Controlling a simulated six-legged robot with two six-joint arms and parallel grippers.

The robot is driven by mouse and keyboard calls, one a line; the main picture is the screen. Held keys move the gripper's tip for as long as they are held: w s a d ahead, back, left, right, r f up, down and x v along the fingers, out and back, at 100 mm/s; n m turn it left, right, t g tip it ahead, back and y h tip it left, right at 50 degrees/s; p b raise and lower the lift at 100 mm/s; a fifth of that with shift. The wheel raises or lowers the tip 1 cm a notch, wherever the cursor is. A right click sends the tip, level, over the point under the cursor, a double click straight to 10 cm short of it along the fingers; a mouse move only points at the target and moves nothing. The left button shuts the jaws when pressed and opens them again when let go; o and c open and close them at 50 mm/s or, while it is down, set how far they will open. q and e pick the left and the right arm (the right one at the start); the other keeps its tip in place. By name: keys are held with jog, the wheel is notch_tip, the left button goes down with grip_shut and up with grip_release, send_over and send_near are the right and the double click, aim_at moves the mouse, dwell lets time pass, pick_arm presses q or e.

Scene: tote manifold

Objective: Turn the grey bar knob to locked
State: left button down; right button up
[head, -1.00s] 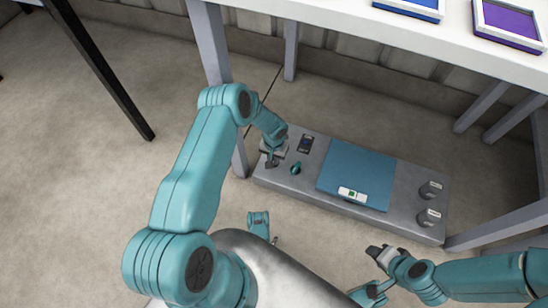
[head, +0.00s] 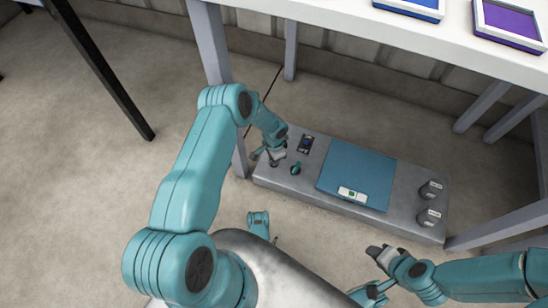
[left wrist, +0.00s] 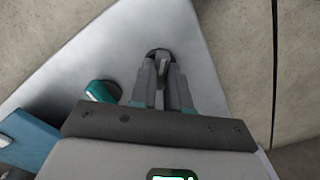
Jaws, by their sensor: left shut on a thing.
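The grey bar knob (left wrist: 159,67) stands on the left end of a long grey manifold (head: 400,225) on the floor. In the left wrist view its bar is between the two fingers of my left gripper (left wrist: 160,78), with its dark round base showing just beyond. My left gripper (head: 270,160) is shut on the knob. In the head view my gripper mostly hides the knob. I cannot read any locked mark. My right gripper (head: 377,252) is off the manifold, in front of its right part; its finger gap is unclear.
A teal knob (head: 295,169) sits right beside the grey one and shows in the left wrist view (left wrist: 103,91). Farther right are a blue panel (head: 360,165) and two grey cylinders (head: 430,189). A table leg (head: 212,50) stands close behind my left gripper; the tabletop overhangs.

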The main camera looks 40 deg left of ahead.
pick_arm(q)
jog(key=m, duration=0.3)
jog(key=shift+m, duration=0.5)
jog(key=c, duration=1.1)
grip_release()
jog(key=shift+r, duration=0.15)
pick_arm(e)
jog(key=shift+r, duration=0.1)
pick_arm(q)
jog(key=shift+w+r+p, duration=0.1)
jog(key=shift+r+p, duration=0.2)
jog(key=shift+r, duration=0.05)
notch_tip(320, 180, up, 7)
jog(key=p, duration=0.3)
jog(key=shift+f, duration=0.2)
jog(key=shift+r, duration=0.1)
pick_arm(e)
jog(key=s+a+r+g, duration=0.1)
jog(key=s+a+r, duration=0.1)
jog(key=s+r, duration=0.1)
jog(key=shift+s+a+r, duration=0.15)
jog(key=shift+s+r, duration=0.15)
jog(key=shift+s, duration=0.35)
